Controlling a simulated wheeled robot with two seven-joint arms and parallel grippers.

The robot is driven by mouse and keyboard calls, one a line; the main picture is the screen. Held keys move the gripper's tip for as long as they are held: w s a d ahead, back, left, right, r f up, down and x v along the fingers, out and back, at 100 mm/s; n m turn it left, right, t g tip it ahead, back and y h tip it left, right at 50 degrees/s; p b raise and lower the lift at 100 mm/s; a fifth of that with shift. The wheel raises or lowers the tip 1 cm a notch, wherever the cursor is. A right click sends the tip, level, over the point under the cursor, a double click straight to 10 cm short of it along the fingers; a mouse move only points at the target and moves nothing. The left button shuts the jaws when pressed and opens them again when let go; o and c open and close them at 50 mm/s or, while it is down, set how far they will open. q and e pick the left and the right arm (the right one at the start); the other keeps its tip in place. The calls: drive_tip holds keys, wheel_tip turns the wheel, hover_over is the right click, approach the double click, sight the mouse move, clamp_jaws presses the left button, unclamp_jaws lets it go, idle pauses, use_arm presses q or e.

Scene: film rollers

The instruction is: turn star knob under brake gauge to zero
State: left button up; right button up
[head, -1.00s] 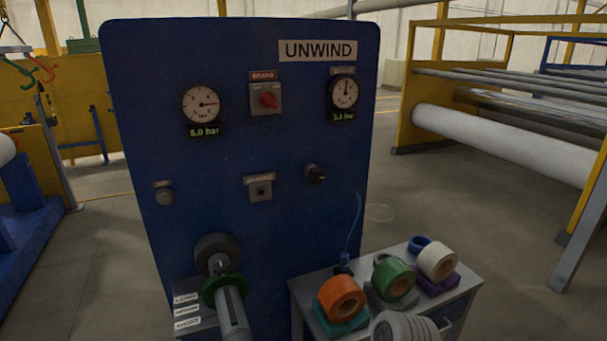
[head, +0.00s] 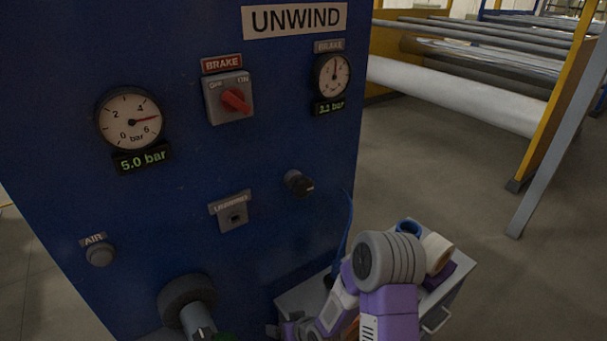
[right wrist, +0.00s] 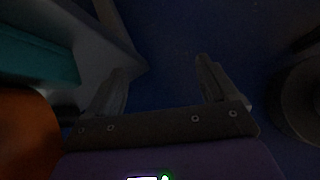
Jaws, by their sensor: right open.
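The brake gauge (head: 332,77) is a round white dial at the upper right of the blue panel, with a green digital readout below it, too small to read surely. The dark knob (head: 299,183) sticks out of the panel below that gauge; its lobes are not clear. My right arm comes in from the lower right, and my right gripper (head: 292,328) is low at the bottom edge, well below the knob and not touching it. In the right wrist view its two fingers (right wrist: 160,88) are spread apart with nothing between them. My left gripper is out of view.
The BRAKE switch (head: 230,98), the 5.0 bar gauge (head: 129,118), the AIR button (head: 100,254) and the UNWIND socket (head: 233,216) share the panel. A spindle (head: 190,305) juts out at lower left. A cart (head: 455,265) with tape rolls stands at lower right.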

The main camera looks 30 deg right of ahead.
drive_tip(key=w+d+r+t+h+p, duration=0.1)
drive_tip(key=w+d+r+t+p, duration=0.2)
drive_tip(key=r, duration=0.6)
drive_tip(key=w+d+r+t, duration=0.2)
drive_tip(key=d+r, duration=0.3)
drive_tip(key=r, duration=0.4)
drive_tip(key=n+t+p, duration=0.3)
drive_tip(key=t, duration=0.2)
approach(306, 190)
drive_tip(key=w, duration=0.5)
drive_tip(key=w+p, duration=0.1)
drive_tip(key=w, duration=0.4)
drive_tip(key=shift+w+a+r, duration=0.1)
drive_tip(key=shift+w+a, duration=0.15)
drive_tip(key=shift+a, duration=0.15)
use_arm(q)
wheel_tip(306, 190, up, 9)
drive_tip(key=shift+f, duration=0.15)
